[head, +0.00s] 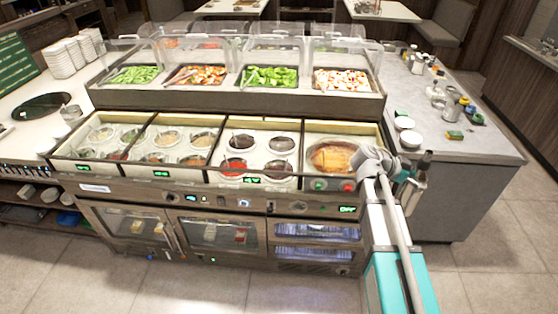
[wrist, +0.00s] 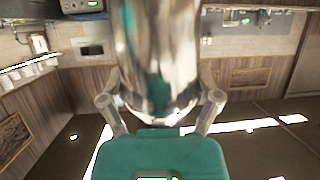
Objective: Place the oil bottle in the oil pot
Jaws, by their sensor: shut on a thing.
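A shiny silver bottle (wrist: 155,50), which looks like the oil bottle, stands large and close in the wrist view between the two fingers of my gripper (wrist: 161,98). My gripper is shut on it. In the head view the bottle (head: 419,186), with a dark top, hangs at the right end of the sauce counter, beside my gripper (head: 403,176), partly hidden by my arm. The rightmost well (head: 316,139) holds golden-brown contents and lies left of my gripper. I cannot tell which vessel is the oil pot.
Round sauce pots (head: 240,142) fill the wells to the left. A glass-covered salad bar (head: 230,104) stands behind. The grey side counter (head: 450,160) at right carries white bowls (head: 411,139) and small jars. Open floor (head: 500,235) lies at right.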

